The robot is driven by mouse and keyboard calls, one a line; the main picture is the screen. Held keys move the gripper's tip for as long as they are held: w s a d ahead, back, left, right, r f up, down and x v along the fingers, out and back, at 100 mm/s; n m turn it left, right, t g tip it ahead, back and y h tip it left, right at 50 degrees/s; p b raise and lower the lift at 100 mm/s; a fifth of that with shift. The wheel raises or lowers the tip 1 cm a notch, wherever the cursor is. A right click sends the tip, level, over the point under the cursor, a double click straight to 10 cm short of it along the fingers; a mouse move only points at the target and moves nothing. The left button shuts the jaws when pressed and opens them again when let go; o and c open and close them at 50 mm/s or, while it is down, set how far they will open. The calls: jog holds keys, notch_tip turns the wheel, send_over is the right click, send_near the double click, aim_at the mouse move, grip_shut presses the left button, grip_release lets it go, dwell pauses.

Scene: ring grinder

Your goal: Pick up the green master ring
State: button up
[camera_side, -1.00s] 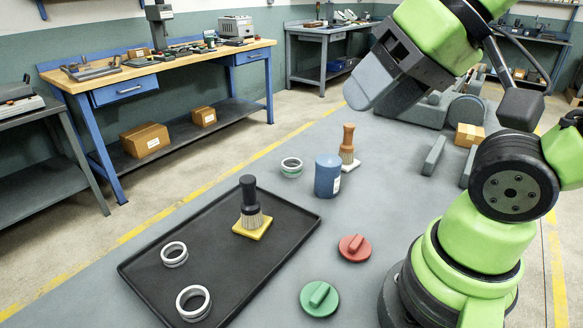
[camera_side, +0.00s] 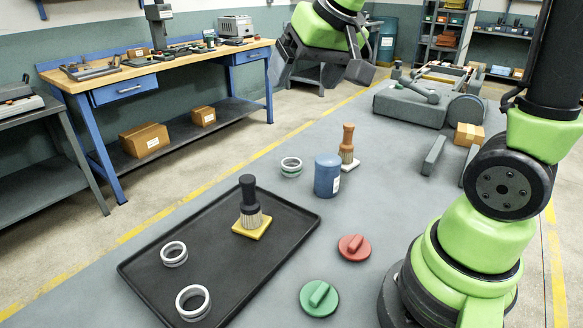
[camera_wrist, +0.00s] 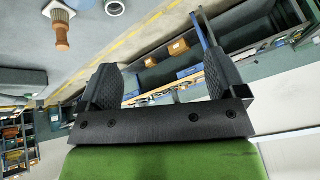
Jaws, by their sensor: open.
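The green master ring (camera_side: 291,167), a silver ring with a green band, lies flat on the grey table behind the black tray, left of the blue can. A ring at the top edge of the wrist view (camera_wrist: 115,7) appears to be the same one, partly cut off. My gripper (camera_side: 288,48) is high above the far side of the table, beyond the ring and well clear of it. In the wrist view my gripper (camera_wrist: 162,80) has its two fingers wide apart with nothing between them.
A blue can (camera_side: 327,176) and a wooden-handled brush (camera_side: 347,146) stand close right of the ring. The black tray (camera_side: 150,250) holds two silver rings (camera_side: 174,254) and a dark brush (camera_side: 250,203) on a yellow pad. Red (camera_side: 354,247) and green (camera_side: 319,298) knobbed discs lie right of it.

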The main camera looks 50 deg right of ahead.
jog(key=w+d+f+g+h, duration=0.1)
jog(key=w+d+f, duration=0.6)
jog(key=w+f, duration=0.1)
jog(key=g, duration=0.1)
send_near(292, 161)
jog(key=shift+a+f+m+h, duration=0.3)
jog(key=shift+a+f+h, duration=0.1)
jog(key=shift+a+f, duration=0.65)
jog(key=shift+x, duration=3)
jog(key=shift+s, duration=0.1)
jog(key=shift+c, duration=0.2)
jog(key=c, duration=1.1)
